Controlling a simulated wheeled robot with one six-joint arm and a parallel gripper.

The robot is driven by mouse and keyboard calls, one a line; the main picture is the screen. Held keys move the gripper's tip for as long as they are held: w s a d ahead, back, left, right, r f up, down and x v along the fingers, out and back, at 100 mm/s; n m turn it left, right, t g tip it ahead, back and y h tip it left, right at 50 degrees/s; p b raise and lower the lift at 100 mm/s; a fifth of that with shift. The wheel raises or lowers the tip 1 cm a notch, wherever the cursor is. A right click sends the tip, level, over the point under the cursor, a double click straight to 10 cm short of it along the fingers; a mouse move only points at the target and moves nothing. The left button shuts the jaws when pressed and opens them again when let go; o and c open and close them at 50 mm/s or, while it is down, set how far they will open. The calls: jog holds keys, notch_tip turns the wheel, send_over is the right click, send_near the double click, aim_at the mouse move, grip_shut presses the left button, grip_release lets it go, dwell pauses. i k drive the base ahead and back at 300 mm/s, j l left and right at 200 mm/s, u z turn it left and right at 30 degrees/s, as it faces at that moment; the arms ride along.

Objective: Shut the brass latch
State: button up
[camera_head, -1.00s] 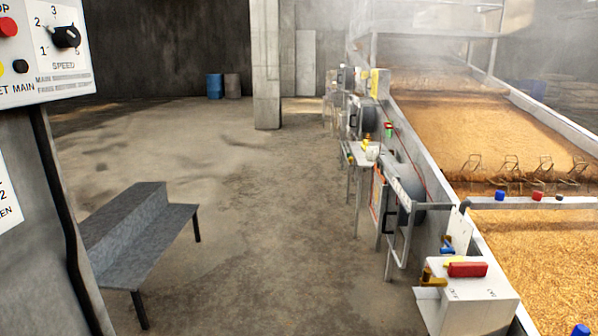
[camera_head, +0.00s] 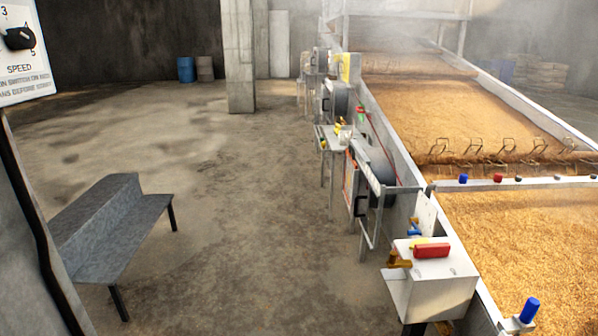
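A brass-coloured fitting (camera_head: 398,260), which looks like the latch, is on the left side of a white box (camera_head: 440,275) at the lower right, beside the grain bed. It is small here, and I cannot tell whether it is open or shut. A red block (camera_head: 431,250) lies on top of the box, with a yellow piece just behind it. My gripper is not in view.
A long bed of grain (camera_head: 520,235) runs away along the right, with steam at the far end. Machine units with wheels (camera_head: 377,178) line its left wall. A grey step bench (camera_head: 110,225) stands at left, near a control panel (camera_head: 20,50). The concrete floor (camera_head: 240,220) between is open.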

aim_at(391, 263)
jog(key=i+z, duration=0.15)
jog(key=i, duration=0.9)
